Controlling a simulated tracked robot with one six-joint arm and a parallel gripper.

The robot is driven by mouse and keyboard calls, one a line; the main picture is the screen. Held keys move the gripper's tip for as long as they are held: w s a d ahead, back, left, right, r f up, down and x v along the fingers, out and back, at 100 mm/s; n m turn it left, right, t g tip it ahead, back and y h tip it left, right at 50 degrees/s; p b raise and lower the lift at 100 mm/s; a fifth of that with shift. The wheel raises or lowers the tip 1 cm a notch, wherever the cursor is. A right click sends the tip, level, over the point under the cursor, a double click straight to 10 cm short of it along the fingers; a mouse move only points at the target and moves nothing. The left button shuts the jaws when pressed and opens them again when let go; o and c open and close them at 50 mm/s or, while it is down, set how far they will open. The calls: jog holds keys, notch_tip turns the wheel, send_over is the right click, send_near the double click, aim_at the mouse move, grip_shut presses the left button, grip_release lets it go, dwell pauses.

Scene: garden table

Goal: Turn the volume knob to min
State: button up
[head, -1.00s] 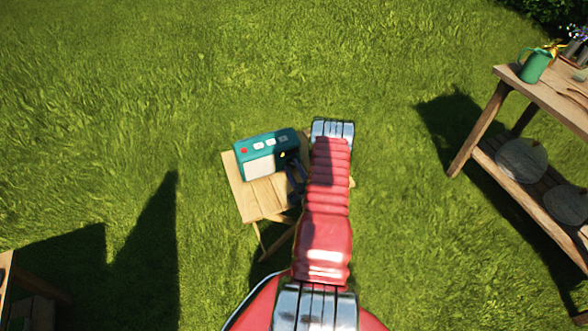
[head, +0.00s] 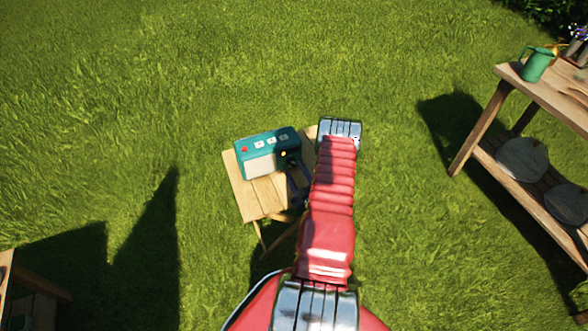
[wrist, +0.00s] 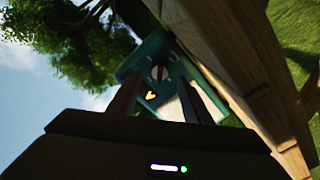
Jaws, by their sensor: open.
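A teal radio (head: 262,144) with a pale front panel stands on a small wooden folding table (head: 262,197). A yellow mark (head: 283,154) shows on its shaded right end. In the wrist view the radio (wrist: 126,70) appears tilted, with a yellow mark (wrist: 152,95) and a dark round part above it. I cannot tell for certain which part is the volume knob or where it points. My gripper (wrist: 157,82) is open, its fingers on either side of the marked area. It seems apart from the radio. In the head view my arm partly hides it.
A wooden bench (head: 542,92) with a green watering can (head: 537,64) stands at the right. Another wooden piece (head: 32,287) shows at the lower left. Grass around the small table is open. In the wrist view the small table's wood (wrist: 235,55) runs close beside the radio.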

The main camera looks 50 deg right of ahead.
jog(key=v, duration=1.1)
